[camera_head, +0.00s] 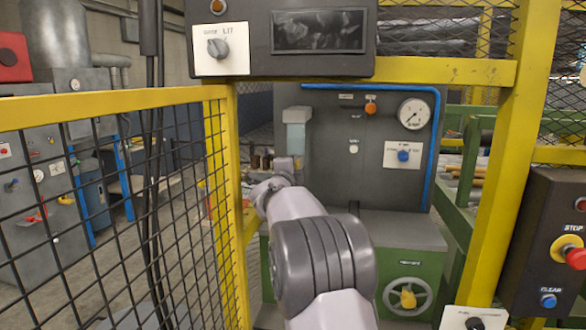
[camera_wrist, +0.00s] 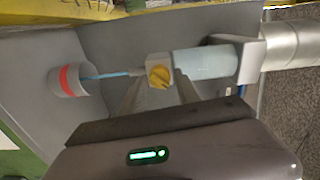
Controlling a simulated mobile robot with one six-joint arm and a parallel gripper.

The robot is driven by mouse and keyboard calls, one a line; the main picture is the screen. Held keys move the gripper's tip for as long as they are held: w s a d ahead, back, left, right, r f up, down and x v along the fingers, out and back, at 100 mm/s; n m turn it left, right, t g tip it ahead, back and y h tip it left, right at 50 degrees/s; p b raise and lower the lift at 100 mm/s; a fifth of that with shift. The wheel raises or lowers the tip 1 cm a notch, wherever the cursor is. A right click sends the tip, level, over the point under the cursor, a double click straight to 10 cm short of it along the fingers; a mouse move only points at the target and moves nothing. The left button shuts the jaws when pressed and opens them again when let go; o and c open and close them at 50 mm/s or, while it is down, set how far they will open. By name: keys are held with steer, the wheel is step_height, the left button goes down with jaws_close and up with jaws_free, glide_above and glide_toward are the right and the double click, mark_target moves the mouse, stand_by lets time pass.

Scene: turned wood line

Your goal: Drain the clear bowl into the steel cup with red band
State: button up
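The clear bowl (camera_wrist: 205,62) holds pale bluish liquid in the wrist view, which is turned sideways. A valve with a yellow knob (camera_wrist: 159,76) joins its left end. A thin blue stream (camera_wrist: 104,75) runs from the valve's outlet into the steel cup with red band (camera_wrist: 70,82). The cup's inside level is hidden. My gripper (camera_wrist: 158,80) has its fingers apart on either side of the knob, with gaps showing. In the head view, a pale blue-grey housing (camera_head: 296,116) stands beyond my arm; my fingers, the knob and the cup cannot be made out there.
A yellow post (camera_head: 222,190) and mesh fence (camera_head: 100,220) stand left of my arm. A grey panel (camera_head: 340,190) with a gauge (camera_head: 414,113) is behind, above a green base with a handwheel (camera_head: 408,297). A control box (camera_head: 550,240) with a red button is at right.

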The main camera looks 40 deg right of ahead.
mark_target(295, 149)
steer(key=shift+o, duration=0.7)
step_height(295, 149, up, 5)
steer(key=p, duration=0.3)
steer(key=shift+f+p, duration=0.2)
steer(key=shift+p, duration=0.15)
steer(key=shift+s+a+f+b, duration=0.3)
steer(key=shift+s+f+b, duration=0.25)
steer(key=shift+b, duration=0.05)
steer(key=s+a+r, duration=0.1)
steer(key=s+a, duration=0.6)
steer(key=s, duration=0.5)
steer(key=shift+s+a+r, duration=0.25)
steer(key=shift+s+a, duration=0.1)
steer(key=shift+p, duration=0.3)
